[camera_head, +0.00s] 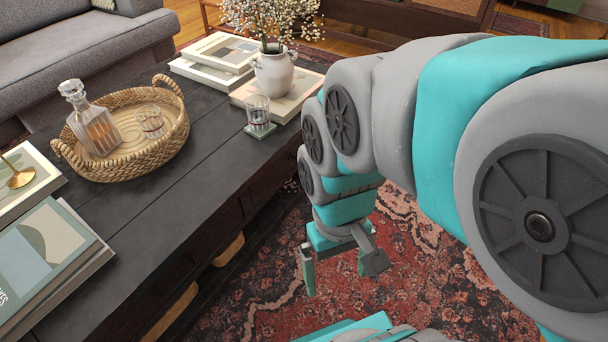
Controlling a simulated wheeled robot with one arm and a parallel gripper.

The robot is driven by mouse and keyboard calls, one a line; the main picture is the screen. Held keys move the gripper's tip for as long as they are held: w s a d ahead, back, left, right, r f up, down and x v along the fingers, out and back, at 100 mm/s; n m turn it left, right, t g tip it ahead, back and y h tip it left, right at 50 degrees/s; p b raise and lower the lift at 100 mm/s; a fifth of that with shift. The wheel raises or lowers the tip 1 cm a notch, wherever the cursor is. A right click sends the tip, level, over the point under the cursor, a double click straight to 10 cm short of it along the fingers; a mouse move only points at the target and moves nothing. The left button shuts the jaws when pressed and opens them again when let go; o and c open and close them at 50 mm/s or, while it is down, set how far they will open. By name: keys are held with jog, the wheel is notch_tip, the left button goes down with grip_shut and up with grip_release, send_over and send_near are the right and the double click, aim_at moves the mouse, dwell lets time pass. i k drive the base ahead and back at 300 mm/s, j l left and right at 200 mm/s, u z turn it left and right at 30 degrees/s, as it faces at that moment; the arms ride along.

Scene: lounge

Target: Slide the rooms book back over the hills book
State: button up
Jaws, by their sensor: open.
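At the lower left, a book with a landscape-like cover of blue-grey and beige shapes (45,252) lies on top of a stack on the dark table. Part of its lettering shows, cut by the picture's edge. A book under it (72,282) shows mainly its edges along the front and right. I cannot read which is the rooms book or the hills book. My gripper (335,274) is open and empty, pointing down over the rug, off the table's right side and well away from the stack.
The dark table (165,215) holds a woven tray (172,150) with a decanter (95,120) and glass, a book with a gold object (20,180), a tumbler on a coaster (257,112), a white vase (276,75) and more books (222,52). The table's middle front is bare.

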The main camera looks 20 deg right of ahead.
aim_at(232, 54)
jog(key=i+l+z, duration=1.2)
jog(key=i+z, duration=0.3)
jog(key=i+l, duration=0.1)
jog(key=i, duration=0.45)
jog(key=i+l+u, duration=0.1)
jog(key=i, duration=0.45)
jog(key=i+l, duration=0.15)
jog(key=i, duration=0.4)
jog(key=i+j+u, duration=0.1)
jog(key=u, duration=0.3)
jog(key=i+u, duration=0.25)
jog(key=u, duration=0.15)
jog(key=i+u, duration=0.2)
jog(key=u, duration=0.2)
jog(key=i+u, duration=0.2)
jog(key=u, duration=0.2)
jog(key=i+l+u, duration=0.15)
jog(key=u, duration=0.25)
jog(key=i+j+u, duration=0.15)
jog(key=i+u, duration=0.6)
